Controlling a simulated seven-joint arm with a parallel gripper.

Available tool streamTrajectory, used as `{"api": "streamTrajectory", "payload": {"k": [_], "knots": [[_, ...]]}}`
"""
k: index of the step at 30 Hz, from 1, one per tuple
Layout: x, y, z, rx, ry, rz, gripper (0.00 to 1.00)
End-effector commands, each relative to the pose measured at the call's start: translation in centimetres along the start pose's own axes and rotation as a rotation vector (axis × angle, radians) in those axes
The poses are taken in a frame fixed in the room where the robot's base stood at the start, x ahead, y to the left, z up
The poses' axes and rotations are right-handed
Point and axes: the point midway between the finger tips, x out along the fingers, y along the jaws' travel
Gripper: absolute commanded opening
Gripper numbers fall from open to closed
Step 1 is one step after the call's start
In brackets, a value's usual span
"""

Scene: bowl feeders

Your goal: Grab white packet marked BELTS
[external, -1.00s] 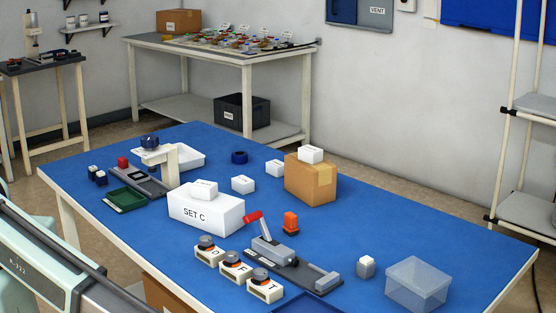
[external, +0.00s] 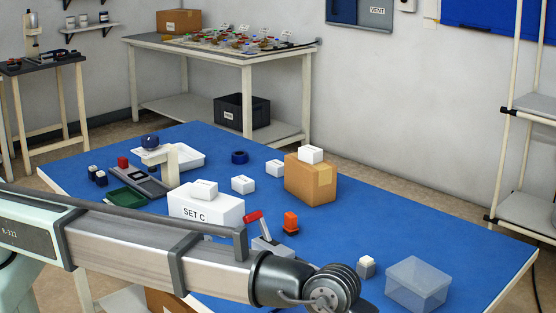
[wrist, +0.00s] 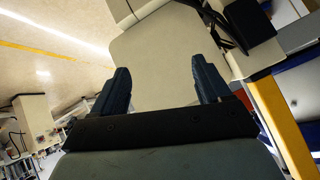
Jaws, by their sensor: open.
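Several small white packets are in the external view, with print too small to read, so I cannot tell which is marked BELTS. One packet (external: 204,189) lies on the white SET C box (external: 205,207). A second packet (external: 243,184) and a third packet (external: 275,168) lie on the blue table. Another packet (external: 311,154) lies on the cardboard box (external: 311,182). My gripper (wrist: 161,80) is open and empty in the wrist view, with no packet between its fingers. It is out of sight in the external view, where my arm crosses the foreground.
The blue table (external: 395,235) also holds a clear bin (external: 418,283), a red-handled clamp (external: 262,233), an orange block (external: 290,222), a blue tape roll (external: 239,157) and a green tray (external: 127,199). Open table lies right of the cardboard box.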

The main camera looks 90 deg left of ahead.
Motion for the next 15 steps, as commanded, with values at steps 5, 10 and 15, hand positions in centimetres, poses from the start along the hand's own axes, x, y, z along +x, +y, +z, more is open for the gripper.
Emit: {"api": "streamTrajectory", "payload": {"k": [5,10,15], "knots": [[-2.9,-9.2,2.9,0.024,-0.002,-0.061,0.77],[-6.1,-16.2,8.7,0.049,-0.077,-0.088,0.77],[-10.0,-22.1,15.7,0.065,-0.183,-0.092,0.77]]}}
